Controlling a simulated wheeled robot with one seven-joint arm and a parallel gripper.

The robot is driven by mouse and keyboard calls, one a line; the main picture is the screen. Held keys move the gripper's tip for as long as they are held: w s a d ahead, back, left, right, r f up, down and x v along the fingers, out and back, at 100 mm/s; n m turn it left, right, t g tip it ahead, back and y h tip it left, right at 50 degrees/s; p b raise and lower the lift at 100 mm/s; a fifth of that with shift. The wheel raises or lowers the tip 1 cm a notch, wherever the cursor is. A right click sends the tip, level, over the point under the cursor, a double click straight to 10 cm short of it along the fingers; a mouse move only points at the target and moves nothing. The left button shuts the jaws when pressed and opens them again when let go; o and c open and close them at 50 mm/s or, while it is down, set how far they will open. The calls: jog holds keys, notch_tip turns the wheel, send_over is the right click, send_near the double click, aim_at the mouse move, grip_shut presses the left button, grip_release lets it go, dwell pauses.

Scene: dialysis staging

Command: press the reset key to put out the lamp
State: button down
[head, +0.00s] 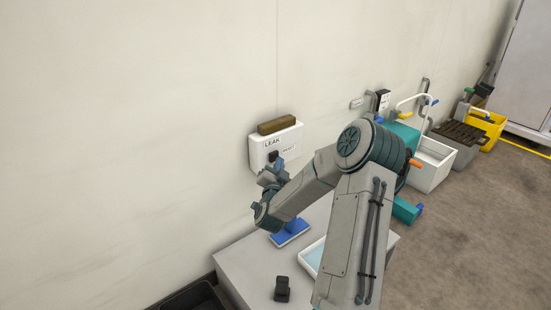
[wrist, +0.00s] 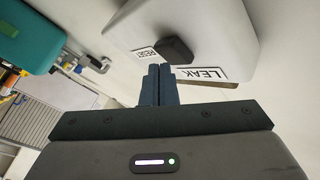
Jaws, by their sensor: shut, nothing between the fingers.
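The white wall box (head: 257,150) carries a LEAK label and a RESET label. It also fills the top of the wrist view (wrist: 215,25), where a raised black key (wrist: 175,49) stands between the RESET label (wrist: 146,54) and the LEAK label (wrist: 205,74). My gripper (head: 274,160) is in front of the box's face and partly covers it. In the wrist view, its shut, empty fingertips (wrist: 159,70) point at the box close to the key; I cannot tell whether they touch. No lit lamp shows on the box.
A brown block (head: 277,126) sits on top of the box. Below are a grey counter (head: 238,265) with a blue-based item (head: 290,233), a small black object (head: 282,289) and a pale blue tray (head: 313,256). A white bin (head: 433,165) and a yellow bucket (head: 488,127) stand right.

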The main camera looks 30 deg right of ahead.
jog(key=shift+s, duration=0.3)
jog(key=s, duration=0.5)
jog(key=shift+d, duration=0.4)
dwell(0.6)
